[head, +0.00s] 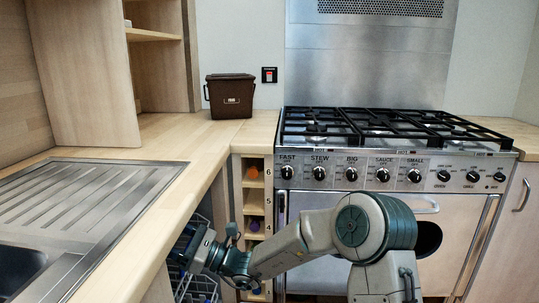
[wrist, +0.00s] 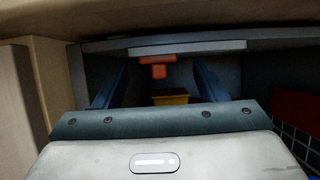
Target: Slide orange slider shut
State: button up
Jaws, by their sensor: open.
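The orange slider (wrist: 158,67) is a small T-shaped orange piece under a pale horizontal strip, in the upper middle of the wrist view. A yellow block-like part (wrist: 170,97) sits below it. My gripper (wrist: 160,80) is open, with its blue fingers apart to the left and right of the slider as seen from the wrist. Nothing is between the fingertips that I can see held, and I cannot tell if they touch the slider. In the head view my gripper (head: 188,248) is low at the counter's front edge. The slider is hidden there.
The wooden worktop (head: 215,140) overhangs close to my gripper. A wire rack (head: 197,285) is below it. A narrow bottle rack (head: 255,198) and the range cooker (head: 390,180) stand to the right. A red panel (wrist: 296,108) is at the wrist view's right.

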jog(key=shift+v, duration=2.8)
jog(key=shift+d+r, duration=0.1)
